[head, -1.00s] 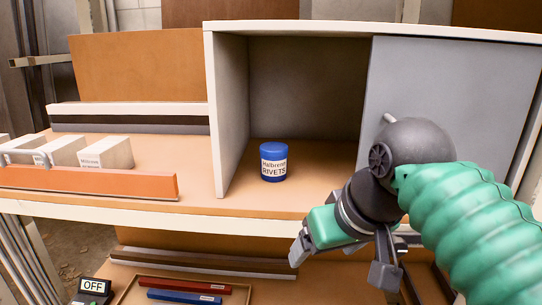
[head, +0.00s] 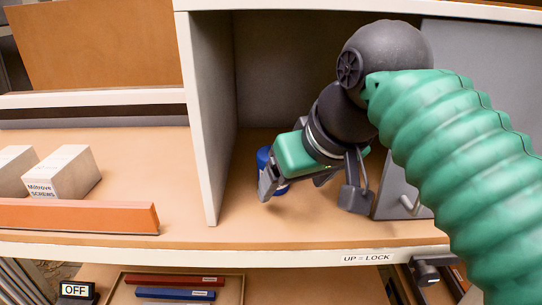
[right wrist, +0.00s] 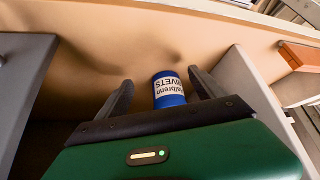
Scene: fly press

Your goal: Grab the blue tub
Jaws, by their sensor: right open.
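The blue tub (head: 263,157) with a white rivets label stands upright on the shelf inside the open cabinet bay. In the head view my right gripper hides most of it. My right gripper (head: 312,190) is open, inside the bay in front of the tub. In the right wrist view the tub (right wrist: 168,101) shows between the two fingers of the right gripper (right wrist: 163,92), nearer the right-hand finger. I cannot tell whether a finger touches it. My left gripper is not in view.
A white partition (head: 205,130) bounds the bay on the left. A grey door panel (head: 470,75) with a handle covers the right side. White screw boxes (head: 72,173) stand behind an orange rail (head: 75,217). A tray (head: 237,289) with red and blue bars lies below.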

